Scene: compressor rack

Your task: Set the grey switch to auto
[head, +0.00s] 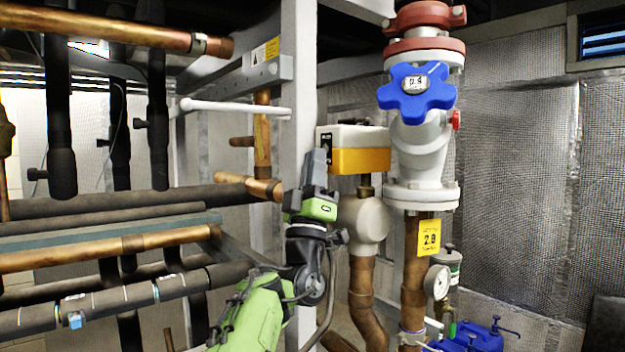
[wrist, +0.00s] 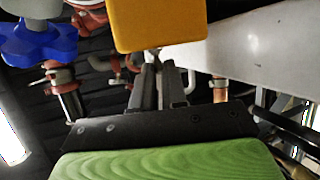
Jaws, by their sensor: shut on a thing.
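The actuator box (head: 360,158), white on top and yellow below, sits on a pipe right of the white post. Its yellow part also fills the top of the wrist view (wrist: 160,25). A black switch plate (head: 326,140) with small markings is on its left end. My gripper (head: 318,152) reaches up to this plate from below. In the wrist view its two dark fingers (wrist: 158,60) are close together at the box's lower edge, shut on the grey switch. The fingers cover the switch, so I cannot read its setting.
A white post (head: 299,90) stands close on the left of my gripper. A blue handwheel (head: 416,86) on a white valve is to the right. Copper and dark pipes (head: 110,245) fill the left side. A gauge (head: 438,282) is at lower right.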

